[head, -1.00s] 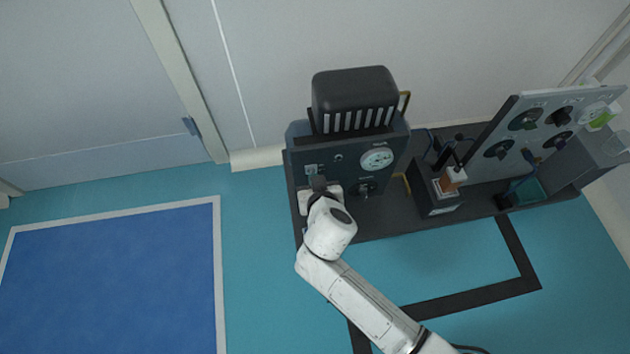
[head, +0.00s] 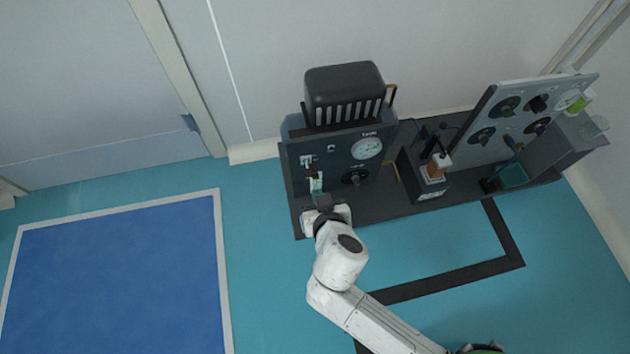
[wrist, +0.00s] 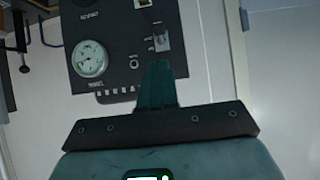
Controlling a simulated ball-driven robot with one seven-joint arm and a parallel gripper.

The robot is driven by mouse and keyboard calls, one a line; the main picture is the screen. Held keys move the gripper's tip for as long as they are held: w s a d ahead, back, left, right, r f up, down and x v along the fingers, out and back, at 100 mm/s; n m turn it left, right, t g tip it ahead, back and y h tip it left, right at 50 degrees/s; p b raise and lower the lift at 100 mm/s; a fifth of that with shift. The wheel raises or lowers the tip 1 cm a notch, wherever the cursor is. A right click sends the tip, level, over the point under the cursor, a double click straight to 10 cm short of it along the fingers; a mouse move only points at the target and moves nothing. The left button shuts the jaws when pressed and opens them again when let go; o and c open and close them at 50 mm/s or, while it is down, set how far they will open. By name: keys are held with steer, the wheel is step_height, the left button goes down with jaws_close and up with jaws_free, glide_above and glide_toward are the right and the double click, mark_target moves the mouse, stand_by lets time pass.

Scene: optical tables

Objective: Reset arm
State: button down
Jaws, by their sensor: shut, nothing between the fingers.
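My gripper (head: 320,196) is in front of the dark instrument panel (head: 340,158), at its lower left in the head view. In the wrist view its teal fingers (wrist: 157,66) are together with nothing between them. Past their tips, a small switch (wrist: 160,40) on a pale plate shows on the panel. I cannot tell the exact gap, but the fingers look apart from the switch. A round white gauge (head: 367,148) is on the panel; it also shows in the wrist view (wrist: 89,59).
A black vented box (head: 345,92) tops the panel. To the right are a small dark unit (head: 425,180) and a grey board with several knobs (head: 520,115). A blue floor area (head: 120,275) lies open at left. The wall is close behind.

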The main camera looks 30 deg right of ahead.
steer(key=shift+s+a+r, duration=0.15)
steer(key=shift+s+a, duration=0.05)
steer(key=shift+s, duration=0.3)
steer(key=s+d+g, duration=0.5)
steer(key=s+d, duration=0.4)
steer(key=d, duration=0.1)
steer(key=s+r+n+g+y, duration=0.1)
steer(key=s+n+g+y, duration=0.25)
steer(key=s, duration=0.55)
step_height(320, 180, up, 26)
steer(key=p, duration=2.6)
steer(key=shift+s+d+r+g, duration=0.15)
steer(key=shift+g, duration=0.2)
